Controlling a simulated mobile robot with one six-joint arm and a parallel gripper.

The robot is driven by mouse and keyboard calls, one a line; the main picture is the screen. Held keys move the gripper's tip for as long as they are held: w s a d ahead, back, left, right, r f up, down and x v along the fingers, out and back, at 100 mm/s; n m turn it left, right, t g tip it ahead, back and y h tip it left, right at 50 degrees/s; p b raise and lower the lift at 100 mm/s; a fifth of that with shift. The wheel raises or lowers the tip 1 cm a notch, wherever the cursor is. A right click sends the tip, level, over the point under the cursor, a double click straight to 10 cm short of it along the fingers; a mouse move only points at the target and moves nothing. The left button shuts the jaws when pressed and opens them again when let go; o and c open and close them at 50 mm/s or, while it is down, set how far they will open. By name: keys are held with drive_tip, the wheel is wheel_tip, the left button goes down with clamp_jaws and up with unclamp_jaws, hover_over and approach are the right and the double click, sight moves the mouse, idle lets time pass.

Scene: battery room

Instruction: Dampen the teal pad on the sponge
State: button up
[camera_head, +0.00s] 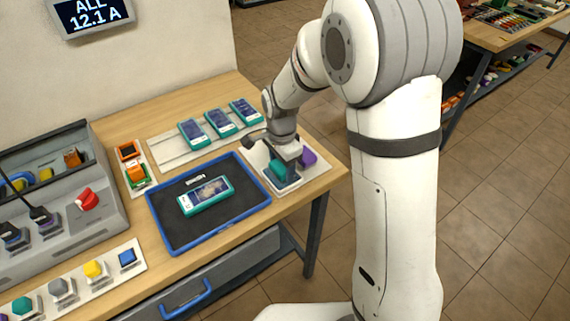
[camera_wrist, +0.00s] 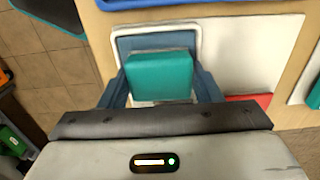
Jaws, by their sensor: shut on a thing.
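My gripper (camera_head: 284,174) is shut on the teal pad (camera_wrist: 160,75), which sits between its two blue-grey fingers in the wrist view. The pad also shows as a small teal patch in the head view (camera_head: 277,167). Under and beyond the pad is a blue-grey surface with a pale rim (camera_wrist: 155,40), which looks like the sponge in its dish. My fingers and the pad cover much of it, and I cannot tell whether the pad touches it. It stands on a white board (camera_head: 263,158) at the table's right end.
A blue-rimmed tray (camera_head: 167,239) with a teal-edged device (camera_head: 205,195) is to the left. Several similar devices (camera_head: 219,122) stand behind on a pale strip. A grey console (camera_head: 95,215) is far left. The table's right edge is close.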

sight(282, 165)
drive_tip(key=shift+r+p, duration=2.45)
drive_tip(key=shift+r, duration=1.05)
drive_tip(key=shift+f, duration=0.1)
